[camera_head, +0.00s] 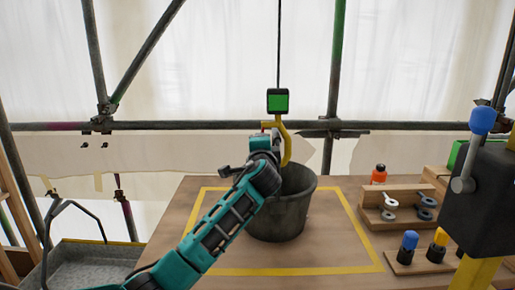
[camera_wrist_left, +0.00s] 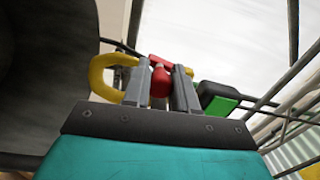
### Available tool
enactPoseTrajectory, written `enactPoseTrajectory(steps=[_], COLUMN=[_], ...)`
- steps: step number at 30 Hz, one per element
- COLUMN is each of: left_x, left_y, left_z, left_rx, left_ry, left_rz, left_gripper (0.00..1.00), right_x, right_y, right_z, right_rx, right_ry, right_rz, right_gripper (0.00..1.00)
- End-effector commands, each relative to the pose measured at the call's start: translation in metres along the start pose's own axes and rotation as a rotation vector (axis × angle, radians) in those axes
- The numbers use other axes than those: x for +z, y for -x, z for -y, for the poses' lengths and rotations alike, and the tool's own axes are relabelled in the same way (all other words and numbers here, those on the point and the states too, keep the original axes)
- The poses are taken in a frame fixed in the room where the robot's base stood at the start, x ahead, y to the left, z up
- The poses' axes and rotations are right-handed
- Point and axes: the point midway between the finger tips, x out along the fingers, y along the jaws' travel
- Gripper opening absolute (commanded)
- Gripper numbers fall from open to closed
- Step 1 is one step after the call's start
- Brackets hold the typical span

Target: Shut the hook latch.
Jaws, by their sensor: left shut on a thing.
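A yellow hook (camera_head: 287,148) hangs over the bucket below a black block with a green face (camera_head: 278,101) on a thin cable. A small red latch (camera_head: 267,124) shows at the hook's upper left, partly hidden by my gripper. My left gripper (camera_head: 264,140) is beside the hook, its fingers mostly hidden in the head view. In the left wrist view, its two grey fingers (camera_wrist_left: 162,70) are shut on the red latch (camera_wrist_left: 160,82), with the yellow hook (camera_wrist_left: 108,76) to the left and the block (camera_wrist_left: 216,99) to the right. Whether the latch closes the hook's mouth cannot be told.
A dark grey bucket (camera_head: 278,217) stands inside a yellow outline on the wooden table (camera_head: 330,258). A wooden rack (camera_head: 400,208) with shackles, a red bottle (camera_head: 379,174) and blue- and yellow-topped items are at right. A black box with a blue-knobbed lever (camera_head: 482,122) stands at the right edge. Scaffold poles cross behind.

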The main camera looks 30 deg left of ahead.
Motion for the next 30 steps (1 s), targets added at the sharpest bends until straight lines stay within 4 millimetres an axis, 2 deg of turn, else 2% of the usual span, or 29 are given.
enactPoseTrajectory(steps=[10, 26, 27, 30], left_x=[-0.0063, -0.0074, -0.0074, -0.0074], left_y=[0.0003, 0.0002, 0.0002, 0.0002], left_z=[-0.0036, -0.0027, -0.0026, -0.0025], left_rx=[0.003, 0.003, 0.003, 0.003], left_ry=[0.142, 0.168, 0.168, 0.167], left_rz=[0.000, -0.001, -0.001, -0.001], left_gripper=[0.00, 0.00, 0.28, 0.37], right_x=[-0.0056, -0.0054, -0.0054, -0.0056], right_y=[-0.0045, -0.0049, -0.0048, -0.0048], right_z=[0.0051, 0.0041, 0.0039, 0.0035], right_rx=[-0.012, -0.011, -0.011, -0.010], right_ry=[-0.003, -0.002, -0.002, -0.001], right_rz=[-0.015, -0.015, -0.015, -0.016], right_gripper=[0.00, 0.00, 0.00, 0.00])
